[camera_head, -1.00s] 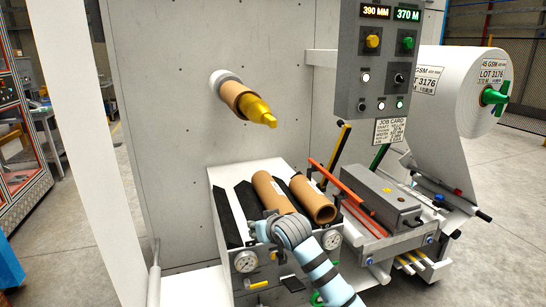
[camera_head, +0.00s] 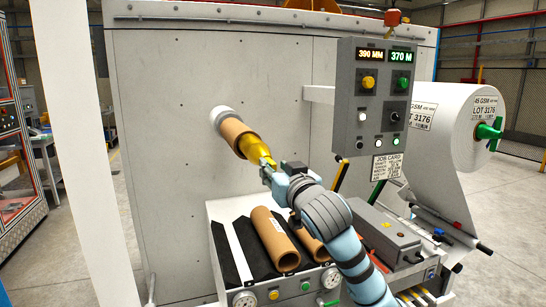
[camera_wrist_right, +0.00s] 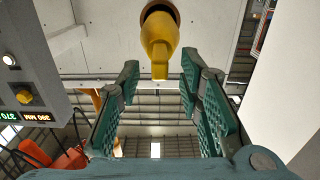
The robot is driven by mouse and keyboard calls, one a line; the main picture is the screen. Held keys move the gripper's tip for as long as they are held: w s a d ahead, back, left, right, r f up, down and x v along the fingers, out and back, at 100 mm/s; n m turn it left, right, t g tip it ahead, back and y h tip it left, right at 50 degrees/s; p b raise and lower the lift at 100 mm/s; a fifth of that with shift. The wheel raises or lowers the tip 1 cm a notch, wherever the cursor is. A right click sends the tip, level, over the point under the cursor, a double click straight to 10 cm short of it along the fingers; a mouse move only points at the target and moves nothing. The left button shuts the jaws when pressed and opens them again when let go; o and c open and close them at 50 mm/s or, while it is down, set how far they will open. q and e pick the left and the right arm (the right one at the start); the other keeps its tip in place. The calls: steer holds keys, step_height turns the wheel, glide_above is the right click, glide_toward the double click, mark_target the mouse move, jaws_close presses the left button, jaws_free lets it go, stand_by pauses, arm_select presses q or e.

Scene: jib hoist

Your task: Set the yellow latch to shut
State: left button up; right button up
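The yellow latch (camera_head: 252,147) is on the free end of a shaft that sticks out of the grey wall panel through a brown cardboard core (camera_head: 235,133). My right gripper (camera_head: 267,167) is at the latch's outer end and partly overlaps it in the head view. In the right wrist view, my right gripper (camera_wrist_right: 160,75) is open, its green-padded fingers apart. The tip of the yellow latch (camera_wrist_right: 160,45) shows between the fingertips, with a visible gap on either side. My left gripper is not in view.
Below is a bench with two loose brown cores (camera_head: 275,238). A grey control box (camera_head: 376,95) with displays hangs to the right of the shaft. A big white paper roll (camera_head: 455,115) stands further right. The wall panel left of the shaft is bare.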

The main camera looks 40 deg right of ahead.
steer(key=shift+x, duration=1.25)
steer(key=shift+s, duration=0.1)
jaws_close()
